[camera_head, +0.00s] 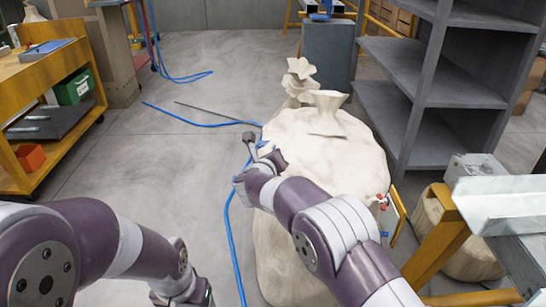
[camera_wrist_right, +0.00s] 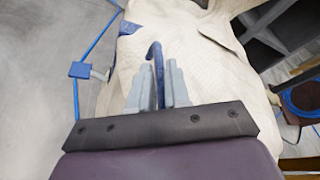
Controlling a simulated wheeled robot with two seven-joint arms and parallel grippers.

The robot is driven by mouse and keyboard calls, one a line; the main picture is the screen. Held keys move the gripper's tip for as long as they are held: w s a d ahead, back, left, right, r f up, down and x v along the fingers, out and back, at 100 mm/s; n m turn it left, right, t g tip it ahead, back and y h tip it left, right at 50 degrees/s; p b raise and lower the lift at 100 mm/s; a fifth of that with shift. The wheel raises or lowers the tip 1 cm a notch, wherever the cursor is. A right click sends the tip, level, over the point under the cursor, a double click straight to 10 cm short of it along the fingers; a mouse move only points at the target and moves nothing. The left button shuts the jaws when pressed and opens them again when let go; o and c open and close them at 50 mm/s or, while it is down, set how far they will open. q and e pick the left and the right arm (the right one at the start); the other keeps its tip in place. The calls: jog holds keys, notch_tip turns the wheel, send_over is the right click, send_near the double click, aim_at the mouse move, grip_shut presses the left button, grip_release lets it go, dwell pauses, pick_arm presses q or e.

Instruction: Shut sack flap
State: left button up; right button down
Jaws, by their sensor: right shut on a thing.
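A large cream sack (camera_head: 318,150) stands in the middle of the head view, its top gathered into a flared neck (camera_head: 328,100). Its pale cloth (camera_wrist_right: 205,60) fills much of the right wrist view. I cannot tell which part is the flap. My right gripper (camera_wrist_right: 159,85) is shut on a thin blue hooked piece (camera_wrist_right: 157,60), which stands up between its fingers against the cloth. In the head view, my right arm reaches across the sack's near left side and hides part of it. My left arm is at the lower left; its fingers do not show.
A blue hose (camera_head: 231,235) runs over the floor left of the sack. Grey shelves (camera_head: 415,75) stand behind right, and a yellow-framed bench (camera_head: 447,240) is close on the right. A yellow cart (camera_head: 75,135) stands left. Floor between cart and sack is mostly clear.

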jog(key=c, duration=1.2)
grip_release()
jog(key=shift+f, duration=0.7)
jog(key=shift+o, duration=0.2)
jog(key=shift+r, duration=0.1)
jog(key=shift+s+a+r, duration=0.1)
jog(key=shift+s, duration=0.15)
jog(key=p+v, duration=0.4)
jog(key=v, duration=0.8)
jog(key=shift+r+p, duration=0.15)
jog(key=shift+p, duration=0.2)
